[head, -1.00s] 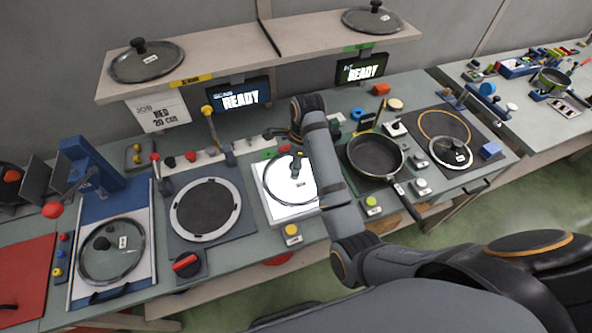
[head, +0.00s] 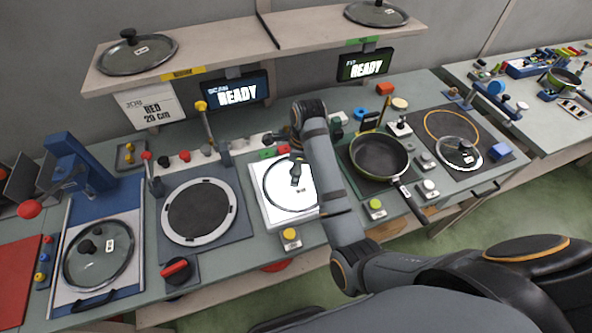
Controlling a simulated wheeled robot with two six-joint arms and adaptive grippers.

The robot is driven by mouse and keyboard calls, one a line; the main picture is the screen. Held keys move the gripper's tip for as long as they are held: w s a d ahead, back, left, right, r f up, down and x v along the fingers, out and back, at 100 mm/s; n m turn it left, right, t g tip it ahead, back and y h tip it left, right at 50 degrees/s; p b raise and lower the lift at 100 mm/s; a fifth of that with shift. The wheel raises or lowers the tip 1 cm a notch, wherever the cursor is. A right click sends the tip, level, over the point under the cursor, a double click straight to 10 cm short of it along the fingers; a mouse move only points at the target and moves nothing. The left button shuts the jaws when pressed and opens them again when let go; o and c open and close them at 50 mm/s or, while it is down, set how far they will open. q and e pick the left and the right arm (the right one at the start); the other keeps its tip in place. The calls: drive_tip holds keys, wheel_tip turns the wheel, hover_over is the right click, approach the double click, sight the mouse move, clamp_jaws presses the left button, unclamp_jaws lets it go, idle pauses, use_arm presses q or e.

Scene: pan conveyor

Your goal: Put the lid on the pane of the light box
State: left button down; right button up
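The light box (head: 264,211) is at mid-counter, with a bright white pane. A clear round lid with a dark rim (head: 266,197) is over the pane; its right side is partly hidden by my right arm. I cannot tell whether its rim touches the pane. A dark upright shape, the lid's knob or a fingertip, shows near its middle. My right arm comes in from the right and bends over the light box. My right gripper (head: 294,152) is at the lid's far side, small and dark, and its fingers are not clear. My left gripper is not in view.
A round plate fixture (head: 202,240) stands left of the light box, and a lid on a blue-edged board (head: 70,298) lies farther left. A frying pan (head: 379,157) sits to the right. A yellow button (head: 290,234) is in front. More lids rest on the shelf above (head: 220,52).

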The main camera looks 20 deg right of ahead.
drive_tip(key=shift+o, duration=0.2)
drive_tip(key=shift+r, duration=0.15)
wheel_tip(320, 180, up, 12)
drive_tip(key=d+p, duration=0.1)
drive_tip(key=p, duration=1)
drive_tip(key=shift+s+d, duration=0.2)
drive_tip(key=shift+s, duration=0.15)
